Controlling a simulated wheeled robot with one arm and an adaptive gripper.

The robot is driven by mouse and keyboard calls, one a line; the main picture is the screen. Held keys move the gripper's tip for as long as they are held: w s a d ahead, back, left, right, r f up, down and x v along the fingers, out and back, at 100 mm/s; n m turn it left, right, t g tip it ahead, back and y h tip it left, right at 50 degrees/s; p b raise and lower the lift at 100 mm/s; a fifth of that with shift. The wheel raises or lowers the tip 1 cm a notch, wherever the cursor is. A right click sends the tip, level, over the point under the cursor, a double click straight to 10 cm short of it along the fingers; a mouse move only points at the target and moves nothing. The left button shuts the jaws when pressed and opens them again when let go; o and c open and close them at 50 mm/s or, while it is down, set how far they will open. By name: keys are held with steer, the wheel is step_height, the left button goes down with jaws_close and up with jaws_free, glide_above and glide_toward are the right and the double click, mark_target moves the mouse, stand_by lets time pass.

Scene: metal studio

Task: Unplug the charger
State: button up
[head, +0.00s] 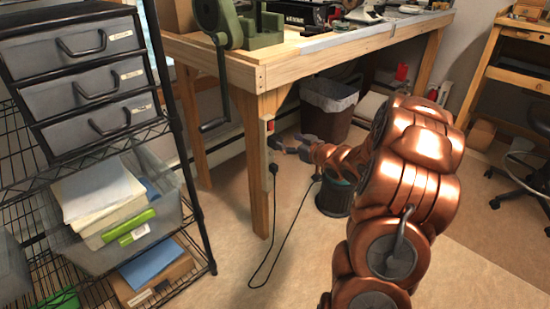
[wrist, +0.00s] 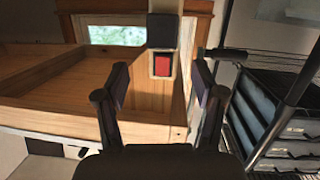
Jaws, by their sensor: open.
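The black charger (head: 273,168) is on a power strip (head: 268,147) on the front leg of the wooden workbench. Its black cord (head: 285,240) hangs down and loops on the floor. In the wrist view, the dark charger block (wrist: 163,30) is above a red switch (wrist: 162,66), slightly beyond my fingertips. My gripper (head: 289,147) is just right of the strip in the head view. In the wrist view, my gripper (wrist: 160,76) is open, with one finger on each side of the switch area. Nothing is held, and I cannot tell whether a fingertip touches the strip.
The wooden bench (head: 290,70) carries a green machine (head: 235,25). A wire rack (head: 100,150) with drawers and a bin stands left. A trash bin (head: 328,108) is under the bench, and a dark bucket (head: 334,198) is near my arm. Front floor is mostly clear.

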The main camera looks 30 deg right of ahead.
mark_target(272, 140)
steer(key=f, duration=0.1)
steer(key=s+f+t+y+b, duration=0.1)
steer(key=s+d+f+t+y+b, duration=0.1)
steer(key=shift+s+f, duration=0.1)
steer(key=shift+f, duration=0.2)
steer(key=x, duration=0.7)
steer(key=shift+w+a+r, duration=0.15)
steer(key=shift+w+r, duration=0.05)
steer(key=shift+w, duration=0.15)
steer(key=shift+w+a+f+p, duration=0.15)
steer(key=shift+w+p, duration=0.2)
steer(key=shift+w, duration=0.35)
steer(key=shift+p, duration=0.65)
stand_by(0.7)
